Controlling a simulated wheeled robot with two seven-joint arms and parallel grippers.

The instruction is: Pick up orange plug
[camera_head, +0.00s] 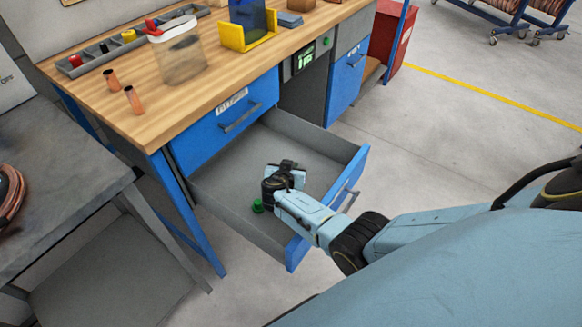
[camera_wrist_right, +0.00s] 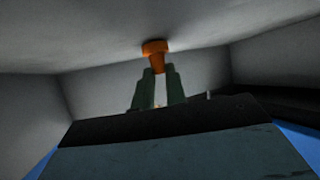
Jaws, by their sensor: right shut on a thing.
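The orange plug (camera_wrist_right: 155,48) shows in the right wrist view, its narrow end between the fingertips of my right gripper (camera_wrist_right: 158,72). The right gripper is shut on it. In the head view my right gripper (camera_head: 278,178) is inside the open drawer (camera_head: 225,185), and the orange plug is hidden there. Grey drawer surfaces surround the gripper in the wrist view; I cannot tell whether the plug touches one. My left gripper is not in view.
A green plug (camera_head: 257,206) lies in the drawer beside my right gripper. The drawer's blue front (camera_head: 325,215) and side walls stand around my wrist. The wooden bench top (camera_head: 215,75) above carries two copper tubes (camera_head: 132,99), a clear container (camera_head: 180,60) and a yellow bin (camera_head: 248,36).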

